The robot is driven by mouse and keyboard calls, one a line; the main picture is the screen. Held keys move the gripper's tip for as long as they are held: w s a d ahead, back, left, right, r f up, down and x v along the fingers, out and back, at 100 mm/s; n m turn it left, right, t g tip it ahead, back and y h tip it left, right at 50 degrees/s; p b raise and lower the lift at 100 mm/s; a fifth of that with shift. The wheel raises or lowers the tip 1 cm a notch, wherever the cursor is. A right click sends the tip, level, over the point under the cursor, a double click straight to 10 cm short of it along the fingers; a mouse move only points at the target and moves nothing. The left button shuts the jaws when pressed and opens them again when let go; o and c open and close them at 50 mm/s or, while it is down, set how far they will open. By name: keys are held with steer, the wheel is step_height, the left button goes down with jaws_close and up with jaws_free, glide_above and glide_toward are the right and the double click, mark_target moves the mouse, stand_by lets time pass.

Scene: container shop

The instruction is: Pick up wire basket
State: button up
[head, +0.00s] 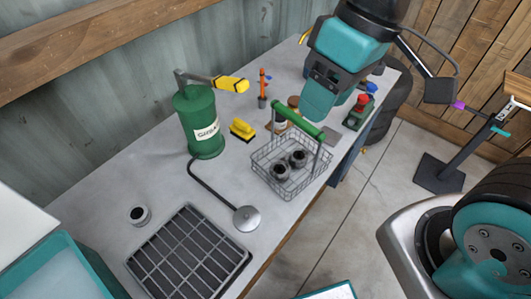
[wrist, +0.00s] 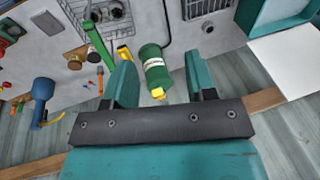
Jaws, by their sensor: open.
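The wire basket (head: 311,178) stands upright on the grey worktop near its front edge, with a green bar handle (head: 298,121) across its top. Two dark round parts (head: 298,158) lie inside it. My gripper (head: 319,106) is above and behind the basket, close to the right end of the handle in the head view; the gap between them is hard to judge. In the wrist view my gripper (wrist: 163,78) is open and empty, with the fingers spread. There the basket (wrist: 112,22) and handle (wrist: 99,44) are at the upper left, outside the fingers.
A green canister (head: 205,125) stands left of the basket and shows between my fingers in the wrist view (wrist: 154,68). A yellow brush (head: 242,130), small bottles and a red-and-green tool (head: 359,112) are nearby. A black grid tray (head: 187,258) lies front left.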

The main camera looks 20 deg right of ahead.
mark_target(297, 117)
steer(key=w+d+f+m+h, duration=0.1)
steer(key=w+d+f+h, duration=0.15)
steer(key=w, duration=1.15)
steer(key=shift+m+h, duration=0.3)
steer(key=shift+h, duration=0.05)
steer(key=f, duration=0.3)
steer(key=f+p, duration=0.1)
steer(key=f, duration=0.3)
steer(key=d+f, duration=0.1)
steer(key=f, duration=0.3)
steer(key=shift+w+p, duration=0.3)
steer(key=shift+p, duration=0.05)
steer(key=shift+a+f+p, duration=0.15)
steer(key=shift+f+p, duration=0.8)
steer(key=shift+f, duration=1.95)
jaws_close()
